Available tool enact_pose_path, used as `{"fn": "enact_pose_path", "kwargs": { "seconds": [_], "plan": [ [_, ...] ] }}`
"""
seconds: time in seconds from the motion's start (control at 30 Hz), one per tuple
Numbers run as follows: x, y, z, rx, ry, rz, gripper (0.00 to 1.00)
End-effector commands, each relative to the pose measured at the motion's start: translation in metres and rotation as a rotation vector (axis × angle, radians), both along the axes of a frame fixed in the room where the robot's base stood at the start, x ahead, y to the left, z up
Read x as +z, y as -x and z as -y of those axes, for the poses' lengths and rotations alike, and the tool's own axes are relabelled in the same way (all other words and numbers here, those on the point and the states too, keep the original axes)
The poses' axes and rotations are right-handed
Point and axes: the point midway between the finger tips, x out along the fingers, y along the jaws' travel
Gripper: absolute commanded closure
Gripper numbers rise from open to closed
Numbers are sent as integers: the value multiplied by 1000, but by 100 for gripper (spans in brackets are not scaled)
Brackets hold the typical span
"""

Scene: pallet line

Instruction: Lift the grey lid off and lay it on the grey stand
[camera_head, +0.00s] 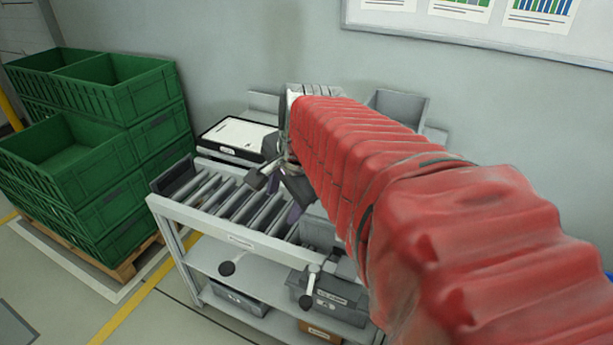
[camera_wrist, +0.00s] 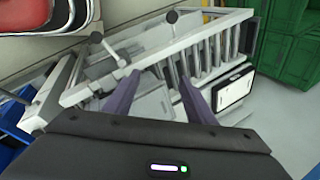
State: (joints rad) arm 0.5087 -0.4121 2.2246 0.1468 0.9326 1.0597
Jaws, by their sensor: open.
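My gripper (camera_wrist: 160,82) is open, with its two dark purple fingers spread in the wrist view. A light grey panel shows between and beyond them, and the fingers look empty. In the head view my gripper (camera_head: 288,208) hangs over the roller bench, mostly hidden behind my red-sleeved arm. I cannot clearly pick out the grey lid or the grey stand. A grey open-topped bin (camera_head: 402,104) stands behind my arm at the back right. A flat white-topped case with a black frame (camera_head: 236,135) lies at the back left of the bench and also shows in the wrist view (camera_wrist: 235,89).
The roller bench (camera_head: 235,240) has lever handles with black knobs along its front. Grey boxes (camera_head: 238,301) (camera_head: 335,299) sit on its lower shelf. Stacked green crates (camera_head: 110,90) stand on a pallet at left. A wall is close behind; open floor lies at front left.

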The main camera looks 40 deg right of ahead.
Motion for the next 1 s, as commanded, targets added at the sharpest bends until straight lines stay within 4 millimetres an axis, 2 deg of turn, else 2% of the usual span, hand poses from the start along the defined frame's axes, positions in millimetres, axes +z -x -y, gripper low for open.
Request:
{"fn": "enact_pose_path", "kwargs": {
  "seconds": [0.03,0.37,0.7,0.83,1.0],
  "plan": [
    [0,-1,16,-105,-38,2,50],
    [0,1,114,-817,-311,59,50],
    [-8,31,218,-1518,-580,150,50],
    [-10,42,241,-1680,-644,176,50],
    [-11,46,250,-1748,-673,187,50]
  ]
}}
